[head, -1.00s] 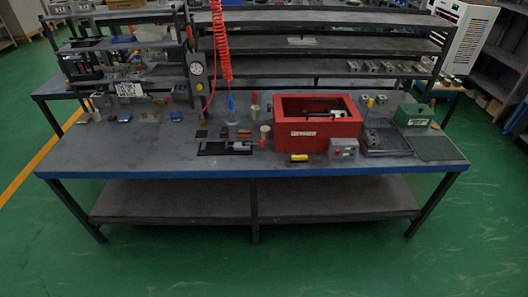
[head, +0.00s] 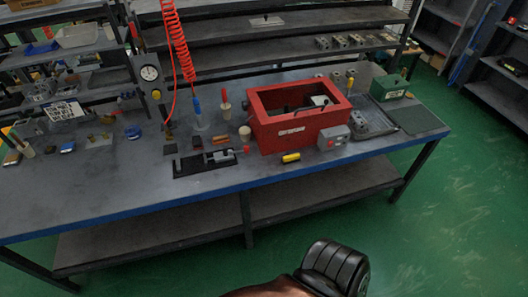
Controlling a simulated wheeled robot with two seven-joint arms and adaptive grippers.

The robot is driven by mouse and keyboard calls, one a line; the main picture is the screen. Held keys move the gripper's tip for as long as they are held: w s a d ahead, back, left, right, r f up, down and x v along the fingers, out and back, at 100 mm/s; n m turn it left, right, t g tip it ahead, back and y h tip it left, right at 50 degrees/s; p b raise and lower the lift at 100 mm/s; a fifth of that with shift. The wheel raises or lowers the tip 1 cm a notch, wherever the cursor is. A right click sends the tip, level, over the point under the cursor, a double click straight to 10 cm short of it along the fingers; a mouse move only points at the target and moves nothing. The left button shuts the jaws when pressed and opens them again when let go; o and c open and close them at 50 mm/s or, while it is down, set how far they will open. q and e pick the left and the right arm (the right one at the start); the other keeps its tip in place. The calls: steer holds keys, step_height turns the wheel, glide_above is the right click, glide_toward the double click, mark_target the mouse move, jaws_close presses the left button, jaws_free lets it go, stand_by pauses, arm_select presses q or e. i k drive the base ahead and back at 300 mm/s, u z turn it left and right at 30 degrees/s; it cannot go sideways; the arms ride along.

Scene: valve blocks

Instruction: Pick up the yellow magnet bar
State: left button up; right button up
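The yellow magnet bar (head: 291,157) lies on the workbench near its front edge, in front of the red box (head: 303,134) and left of a small grey box. Nothing covers it. A black, ribbed, rounded part of my own body shows at the bottom of the head view, well below the bench edge. I cannot make out fingertips of either gripper in this view.
A red coiled hose (head: 177,40) hangs above the bench. The front strip around the bar is clear.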

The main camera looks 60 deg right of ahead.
mark_target(295, 157)
steer(key=z, duration=0.1)
steer(key=i, duration=0.8)
steer(key=z, duration=1.15)
steer(key=i, duration=0.75)
steer(key=z, duration=0.85)
